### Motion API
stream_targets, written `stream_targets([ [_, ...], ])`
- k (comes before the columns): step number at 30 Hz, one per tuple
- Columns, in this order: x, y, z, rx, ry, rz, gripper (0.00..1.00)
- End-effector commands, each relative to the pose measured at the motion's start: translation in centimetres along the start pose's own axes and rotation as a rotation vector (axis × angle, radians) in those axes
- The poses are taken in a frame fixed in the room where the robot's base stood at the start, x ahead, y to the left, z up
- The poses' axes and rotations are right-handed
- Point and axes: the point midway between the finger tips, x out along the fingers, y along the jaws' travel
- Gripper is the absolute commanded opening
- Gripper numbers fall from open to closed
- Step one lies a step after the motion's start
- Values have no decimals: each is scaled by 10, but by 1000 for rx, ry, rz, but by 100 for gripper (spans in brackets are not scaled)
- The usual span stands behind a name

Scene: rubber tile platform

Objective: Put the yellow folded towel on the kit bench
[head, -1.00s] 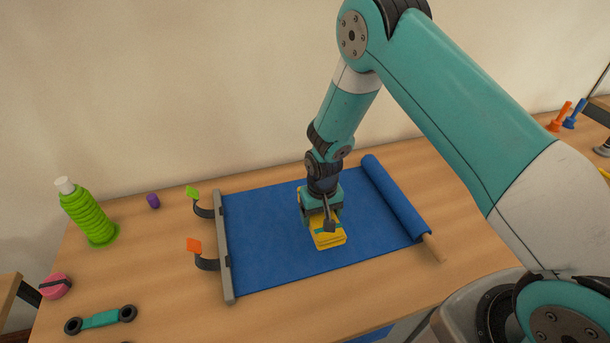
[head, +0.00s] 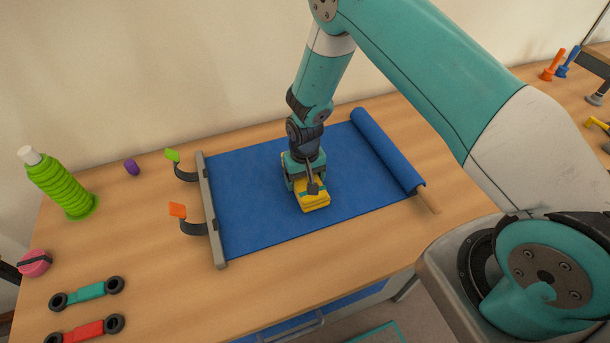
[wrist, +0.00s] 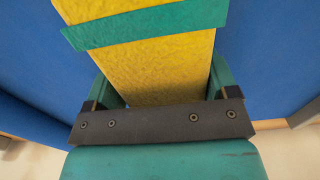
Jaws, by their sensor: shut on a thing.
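The yellow folded towel (head: 313,201) has a teal band around it. It is over the blue mat (head: 255,195) on the wooden table, and I cannot tell whether it touches the mat. My gripper (head: 306,184) points down and is shut on the towel. In the wrist view the towel (wrist: 165,72) sits between the two teal fingers, with its teal band (wrist: 145,24) beyond them. My gripper hides part of the towel in the head view. I cannot tell which surface is the kit bench.
A green ribbed bottle (head: 60,185), a purple piece (head: 131,167) and a pink round thing (head: 35,263) stand at left. Dumbbell-shaped teal (head: 87,291) and red (head: 86,331) pieces lie in front. Orange (head: 552,64) and blue (head: 568,62) pegs stand on a surface at right.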

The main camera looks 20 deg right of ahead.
Motion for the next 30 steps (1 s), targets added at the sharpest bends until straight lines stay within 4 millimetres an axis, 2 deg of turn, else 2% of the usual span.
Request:
stream_targets([
  [23, 8, 0, 0, 0, 1, 0, 52],
  [24, 7, 0, 0, 0, 1, 0, 89],
  [25, 7, 0, 0, 0, 1, 0, 96],
  [26, 7, 0, 0, 0, 1, 0, 100],
  [30, 7, 0, 0, 0, 0, 0, 100],
])
